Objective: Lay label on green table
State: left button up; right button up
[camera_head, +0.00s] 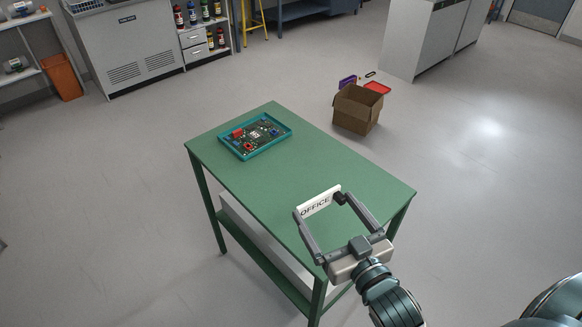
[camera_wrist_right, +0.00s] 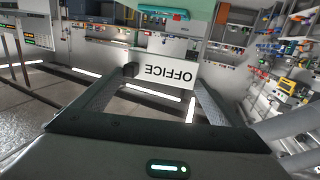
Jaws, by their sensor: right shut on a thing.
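A white label (camera_head: 315,205) reading "OFFICE" is held between the fingertips of my right gripper (camera_head: 319,204). It is above the near right part of the green table (camera_head: 275,190). The label also shows in the right wrist view (camera_wrist_right: 166,74), upside down between the right gripper's fingertips (camera_wrist_right: 160,75). The right gripper is shut on the label, its fingers spread to the label's length. I cannot tell the gap between label and tabletop. My left gripper is in neither view.
A teal tray (camera_head: 281,141) with a circuit board (camera_head: 259,133) sits on the table's far left part. The rest of the tabletop is clear.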

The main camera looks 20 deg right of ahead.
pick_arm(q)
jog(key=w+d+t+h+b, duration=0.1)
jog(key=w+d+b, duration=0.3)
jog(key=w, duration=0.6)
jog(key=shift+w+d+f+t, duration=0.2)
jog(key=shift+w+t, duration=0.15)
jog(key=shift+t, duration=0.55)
pick_arm(e)
jog(key=w+d+f+y, duration=0.1)
jog(key=d+f, duration=0.1)
jog(key=d, duration=0.6)
jog(key=w+d+f+n+y, duration=0.1)
jog(key=w+d, duration=0.1)
jog(key=d, duration=0.6)
jog(key=shift+d+f, duration=0.35)
jog(key=shift+f, duration=0.05)
